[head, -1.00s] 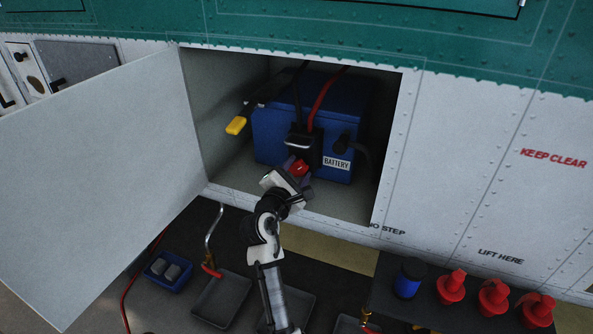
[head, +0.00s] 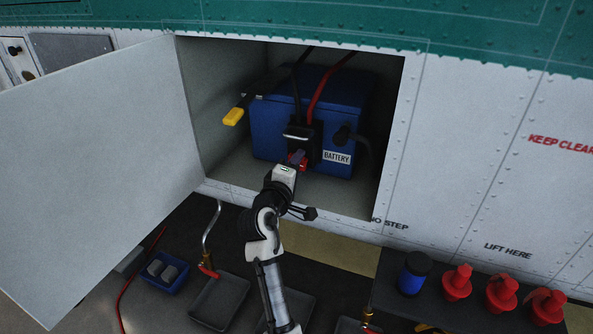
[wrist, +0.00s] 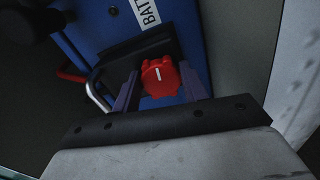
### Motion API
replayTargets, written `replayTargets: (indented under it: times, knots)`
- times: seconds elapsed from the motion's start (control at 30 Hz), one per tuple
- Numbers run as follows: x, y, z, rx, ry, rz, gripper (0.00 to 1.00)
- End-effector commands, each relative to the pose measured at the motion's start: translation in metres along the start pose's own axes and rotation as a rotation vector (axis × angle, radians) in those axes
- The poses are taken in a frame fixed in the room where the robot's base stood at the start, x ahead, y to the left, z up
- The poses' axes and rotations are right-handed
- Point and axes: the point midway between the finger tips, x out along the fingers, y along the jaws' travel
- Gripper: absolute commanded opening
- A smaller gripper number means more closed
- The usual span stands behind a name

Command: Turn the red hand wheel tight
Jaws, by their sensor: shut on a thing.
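The red hand wheel (wrist: 160,72) is on the front of a black connector block (head: 300,135) on the blue battery (head: 275,128). It has a lobed rim and a white line on its face, which points nearly straight up in the wrist view. My gripper (wrist: 160,84) has its two purple-grey fingers on either side of the wheel and is shut on it. In the head view the wheel (head: 303,167) is partly hidden by my gripper.
The battery sits in an open bay with its door (head: 100,175) swung left. A yellow-ended black cable (head: 233,116) hangs at the left. Trays (head: 220,303) lie below, and several red plugs (head: 457,282) stand at the lower right.

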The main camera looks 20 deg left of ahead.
Motion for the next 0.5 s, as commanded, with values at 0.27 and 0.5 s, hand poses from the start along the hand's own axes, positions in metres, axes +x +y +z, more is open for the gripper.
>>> replayTargets:
  times: [0.27,0.5]
  knots:
    - [0.0001,-0.0039,0.0002,0.263,0.000,0.001,0.20]
    - [-0.0001,-0.0053,-0.0008,0.491,0.002,0.001,0.20]
